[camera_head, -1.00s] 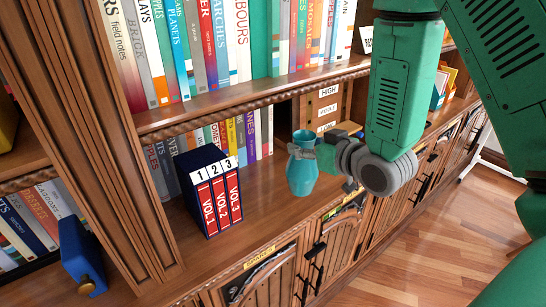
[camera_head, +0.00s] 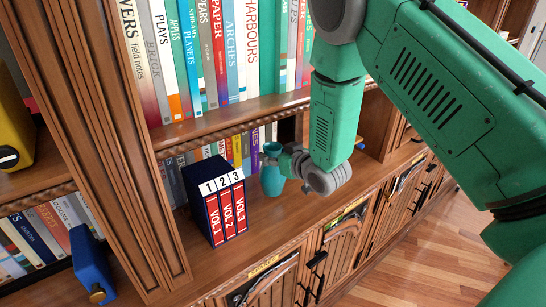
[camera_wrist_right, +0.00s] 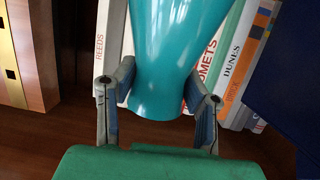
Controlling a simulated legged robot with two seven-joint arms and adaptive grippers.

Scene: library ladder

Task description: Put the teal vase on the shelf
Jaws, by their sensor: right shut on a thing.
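The teal vase (camera_head: 271,180) is upright in my right gripper (camera_head: 277,158), over the wide wooden shelf (camera_head: 290,212), just right of the boxed volumes. I cannot tell whether its base touches the shelf. In the right wrist view the vase (camera_wrist_right: 165,55) fills the space between the two fingers of my right gripper (camera_wrist_right: 160,98), which are shut on it. Its full outline is cut off there by the top edge. My left gripper is not in view.
A dark blue slipcase with three red volumes (camera_head: 226,212) stands close left of the vase. A row of books (camera_head: 240,150) stands behind. An upper shelf (camera_head: 215,122) runs above. A blue object (camera_head: 90,265) is at lower left. Shelf front is clear.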

